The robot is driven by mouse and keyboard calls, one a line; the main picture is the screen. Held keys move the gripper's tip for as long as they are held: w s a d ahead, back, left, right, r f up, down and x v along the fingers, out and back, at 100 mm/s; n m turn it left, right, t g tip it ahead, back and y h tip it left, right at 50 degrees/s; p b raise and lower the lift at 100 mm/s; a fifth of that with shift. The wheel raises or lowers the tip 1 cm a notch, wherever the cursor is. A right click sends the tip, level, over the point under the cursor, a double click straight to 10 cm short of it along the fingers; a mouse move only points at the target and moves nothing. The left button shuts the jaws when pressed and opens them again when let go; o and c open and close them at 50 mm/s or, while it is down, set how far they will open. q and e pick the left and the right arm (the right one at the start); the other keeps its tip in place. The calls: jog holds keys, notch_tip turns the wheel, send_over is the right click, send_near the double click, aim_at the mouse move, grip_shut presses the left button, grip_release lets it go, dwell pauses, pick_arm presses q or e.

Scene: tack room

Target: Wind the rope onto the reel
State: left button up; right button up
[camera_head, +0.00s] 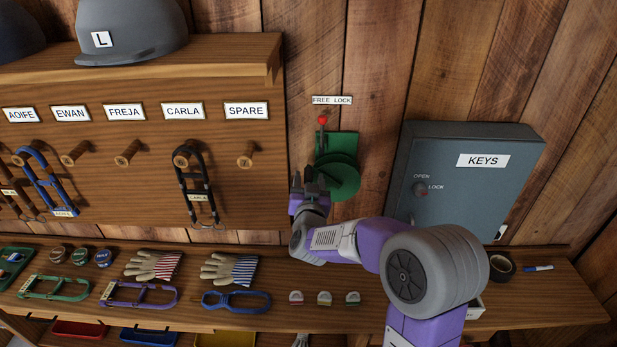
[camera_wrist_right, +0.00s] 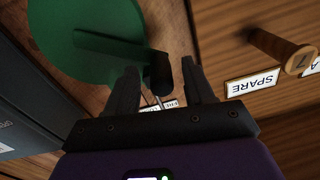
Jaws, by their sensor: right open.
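The green reel (camera_head: 344,178) is mounted on the plank wall under a FREE LOCK label (camera_head: 332,100). A lever with a red knob (camera_head: 322,119) stands up at its top. In the right wrist view the green disc (camera_wrist_right: 75,25) carries a crank arm (camera_wrist_right: 108,47) ending in a dark handle (camera_wrist_right: 158,72). My right gripper (camera_head: 308,178) is at the reel's left side, open. In the right wrist view its fingertips (camera_wrist_right: 160,68) are on either side of the handle; contact cannot be told. No rope can be made out. My left gripper is out of view.
A grey KEYS cabinet (camera_head: 467,180) hangs right of the reel. The peg board (camera_head: 140,150) with halters is on the left. Below, a wooden shelf (camera_head: 270,318) holds gloves, several halters, tins and a tape roll (camera_head: 502,267). My right arm spans above the shelf.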

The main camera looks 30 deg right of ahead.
jog(key=shift+x, duration=0.9)
jog(key=shift+c, duration=0.5)
grip_shut()
jog(key=shift+a, duration=0.1)
